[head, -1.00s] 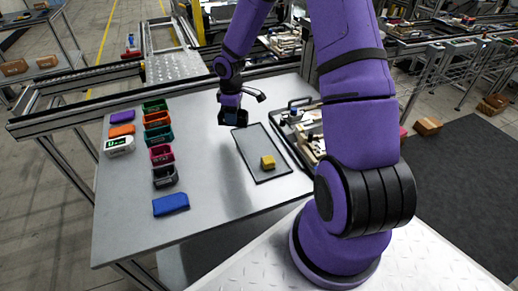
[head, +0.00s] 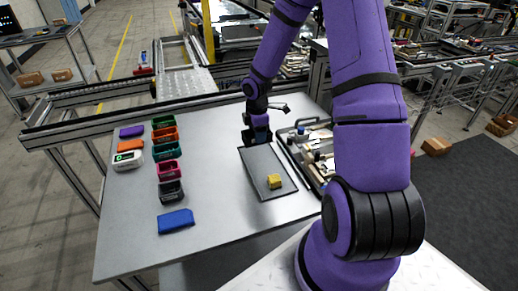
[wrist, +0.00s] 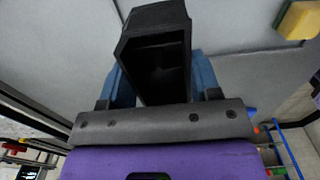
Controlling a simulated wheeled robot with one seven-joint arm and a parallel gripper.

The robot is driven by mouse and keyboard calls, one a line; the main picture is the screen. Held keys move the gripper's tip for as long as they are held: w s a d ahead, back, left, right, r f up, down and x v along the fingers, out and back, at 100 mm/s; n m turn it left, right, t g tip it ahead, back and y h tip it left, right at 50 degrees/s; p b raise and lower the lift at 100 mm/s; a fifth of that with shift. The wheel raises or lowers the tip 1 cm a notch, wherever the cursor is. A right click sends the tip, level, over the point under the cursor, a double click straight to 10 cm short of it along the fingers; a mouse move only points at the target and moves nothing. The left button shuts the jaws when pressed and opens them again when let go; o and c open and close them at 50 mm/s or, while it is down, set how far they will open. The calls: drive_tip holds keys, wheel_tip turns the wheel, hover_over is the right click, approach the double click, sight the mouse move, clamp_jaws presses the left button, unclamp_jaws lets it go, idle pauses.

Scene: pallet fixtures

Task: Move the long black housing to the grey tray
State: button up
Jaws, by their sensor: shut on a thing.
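My gripper (head: 257,137) is shut on the long black housing (wrist: 157,50), an open-topped dark box that shows clearly between the blue fingers in the wrist view. In the head view the housing is small and dark at the fingers. The grey tray (head: 257,166) is a flat dark-rimmed rectangle on the table. My gripper and the housing are at the tray's far end. I cannot tell whether the housing touches the tray. A yellow block (head: 274,181) lies on the near part of the tray, and it also shows in the wrist view (wrist: 298,20).
A column of coloured open housings (head: 167,150) stands on the left, with a black one (head: 171,191) nearest. Purple, orange and white items lie beside them. A blue block (head: 176,221) lies in front. A fixture (head: 316,160) stands right of the tray. Mid-table is clear.

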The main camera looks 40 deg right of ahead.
sight(257, 152)
drive_tip(key=shift+f, duration=2.65)
drive_tip(key=o, duration=1)
drive_tip(key=shift+f, duration=0.1)
drive_tip(key=shift+c, duration=0.2)
